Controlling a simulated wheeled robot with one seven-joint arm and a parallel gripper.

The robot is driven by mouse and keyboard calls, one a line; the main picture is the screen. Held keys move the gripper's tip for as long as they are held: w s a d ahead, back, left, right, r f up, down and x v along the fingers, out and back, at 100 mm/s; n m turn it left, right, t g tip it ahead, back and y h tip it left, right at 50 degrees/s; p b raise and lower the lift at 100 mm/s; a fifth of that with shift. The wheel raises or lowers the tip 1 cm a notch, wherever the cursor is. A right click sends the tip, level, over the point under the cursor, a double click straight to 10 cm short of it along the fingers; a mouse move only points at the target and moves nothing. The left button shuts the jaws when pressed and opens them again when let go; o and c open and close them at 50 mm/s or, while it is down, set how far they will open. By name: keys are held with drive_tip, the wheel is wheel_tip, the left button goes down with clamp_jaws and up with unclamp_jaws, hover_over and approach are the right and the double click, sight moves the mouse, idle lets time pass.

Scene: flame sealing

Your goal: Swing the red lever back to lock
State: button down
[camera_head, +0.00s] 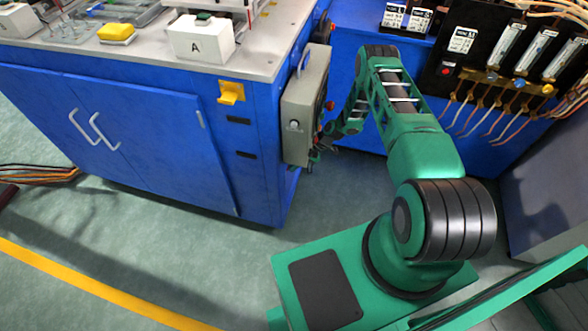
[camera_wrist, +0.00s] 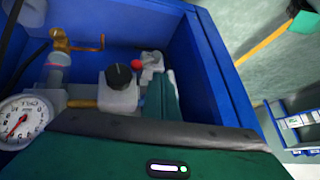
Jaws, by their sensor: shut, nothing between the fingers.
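A small red ball-shaped part (camera_wrist: 137,65), which looks like the end of the red lever, shows in the wrist view beside a grey valve block with a black knob (camera_wrist: 120,77). The rest of the lever is hidden or too small to make out. My gripper (camera_wrist: 153,62) is shut and empty, with its grey tip just right of the red part; I cannot tell whether they touch. In the head view my gripper (camera_head: 316,157) is low beside the grey box on the cabinet's side, mostly hidden by that box and my arm.
In the wrist view a pressure gauge (camera_wrist: 22,120) and a brass fitting (camera_wrist: 75,42) sit left of the block, and blue cabinet walls (camera_wrist: 215,70) enclose the space. The head view shows the grey box (camera_head: 304,105) on the blue cabinet (camera_head: 150,140). Floor in front is clear.

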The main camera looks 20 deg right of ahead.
drive_tip(key=w+d+r, duration=0.1)
drive_tip(key=d+r, duration=0.5)
drive_tip(key=d, duration=0.1)
drive_tip(key=shift+w+d, duration=0.2)
drive_tip(key=shift+s, duration=0.1)
